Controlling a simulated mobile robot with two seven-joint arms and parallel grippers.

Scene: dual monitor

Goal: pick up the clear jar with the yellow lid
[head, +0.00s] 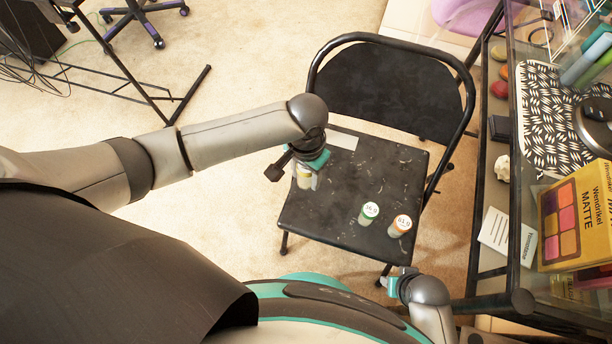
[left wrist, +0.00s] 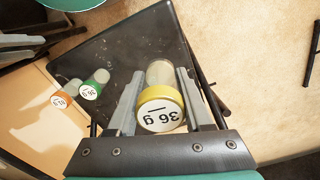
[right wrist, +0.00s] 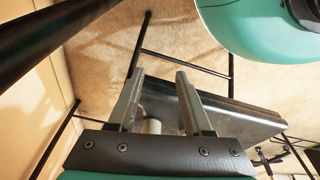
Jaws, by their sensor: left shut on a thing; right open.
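The clear jar with the yellow lid (left wrist: 160,108) is between the fingers of my left gripper (left wrist: 161,80), which is shut on it. Its lid reads "36 g" and faces the wrist camera. In the head view my left gripper (head: 306,178) holds the jar (head: 304,181) at the left side of the black chair seat, partly hidden by the hand. I cannot tell whether the jar touches the seat. My right gripper (head: 388,284) is open, low beyond the seat's front right corner; its spread fingers show in the right wrist view (right wrist: 160,82).
A green-lidded jar (head: 369,213) and an orange-lidded jar (head: 400,226) stand on the front right of the folding chair's seat (head: 345,205). The chair's backrest (head: 390,90) rises behind. A glass-topped desk with a yellow Matte box (head: 575,220) stands at the right.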

